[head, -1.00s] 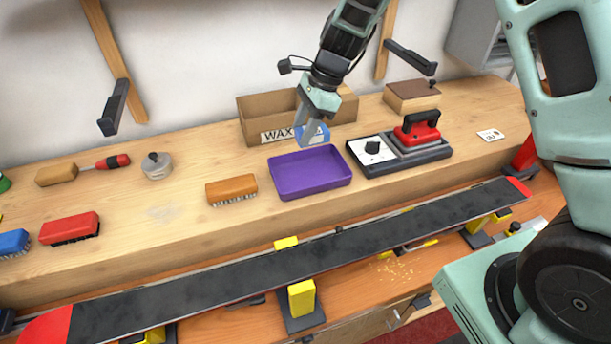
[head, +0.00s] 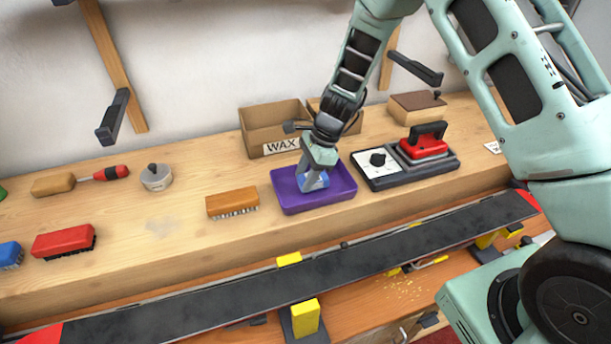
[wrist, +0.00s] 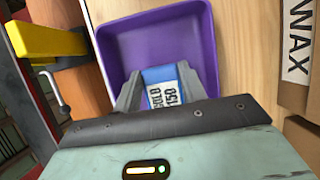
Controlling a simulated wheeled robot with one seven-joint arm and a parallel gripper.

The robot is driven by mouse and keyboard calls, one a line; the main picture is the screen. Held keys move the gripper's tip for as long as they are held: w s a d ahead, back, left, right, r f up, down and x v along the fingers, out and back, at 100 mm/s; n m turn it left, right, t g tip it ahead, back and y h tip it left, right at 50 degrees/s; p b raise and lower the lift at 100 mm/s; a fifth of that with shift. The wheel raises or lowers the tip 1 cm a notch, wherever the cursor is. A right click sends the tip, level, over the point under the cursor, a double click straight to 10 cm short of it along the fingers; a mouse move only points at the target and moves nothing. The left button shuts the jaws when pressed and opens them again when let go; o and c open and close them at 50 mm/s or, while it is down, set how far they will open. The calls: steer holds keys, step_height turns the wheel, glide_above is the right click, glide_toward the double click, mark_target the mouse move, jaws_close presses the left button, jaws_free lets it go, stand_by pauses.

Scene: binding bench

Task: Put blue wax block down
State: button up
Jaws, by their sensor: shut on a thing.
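The blue wax block (head: 318,181) is between the fingers of my gripper (head: 312,178), which is shut on it. In the wrist view the blue wax block (wrist: 164,88) shows a white label reading "COLD 150", with the fingers of my gripper (wrist: 165,90) on both sides. The purple tray (head: 335,197) stands on the bench, and the block is over or inside it. The purple tray also fills the upper middle of the wrist view (wrist: 150,38). I cannot tell whether the block touches the tray floor.
A cardboard box marked WAX (head: 256,135) stands behind the tray. A red waxing iron (head: 424,146) on its base is to the right. An orange brush (head: 232,203) lies to the left. A dark ski or board (head: 300,277) runs along the front.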

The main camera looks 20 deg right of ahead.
steer(key=shift+f, duration=0.55)
steer(key=o, duration=1)
steer(key=shift+f, duration=0.1)
